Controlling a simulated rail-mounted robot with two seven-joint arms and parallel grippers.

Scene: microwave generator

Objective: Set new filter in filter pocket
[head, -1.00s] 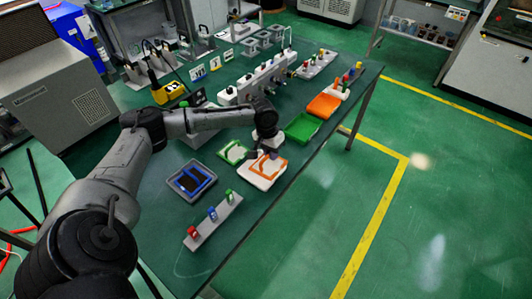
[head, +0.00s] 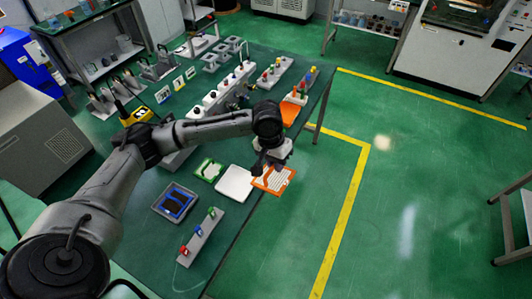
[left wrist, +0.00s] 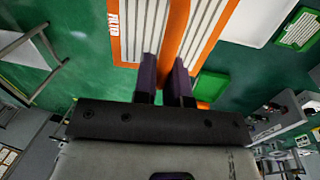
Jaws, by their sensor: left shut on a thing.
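My left gripper (head: 268,166) is shut on an orange-framed filter (head: 284,184) with a white pleated face. The filter is held beside a plain white square holder (head: 233,184), over the table's right edge. In the left wrist view, the dark fingers (left wrist: 165,75) pinch the orange middle bar of the filter (left wrist: 192,38). A green-framed filter (head: 207,169) lies left of the white holder. A blue-framed piece (head: 175,204) with a dark middle lies in a grey tray. I cannot tell which place is the filter pocket. My right gripper is not in view.
A grey strip (head: 200,238) with red, blue and green pieces lies at the near edge. A row of white blocks (head: 222,97) stands behind my arm. An orange tray (head: 289,114) lies farther back.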

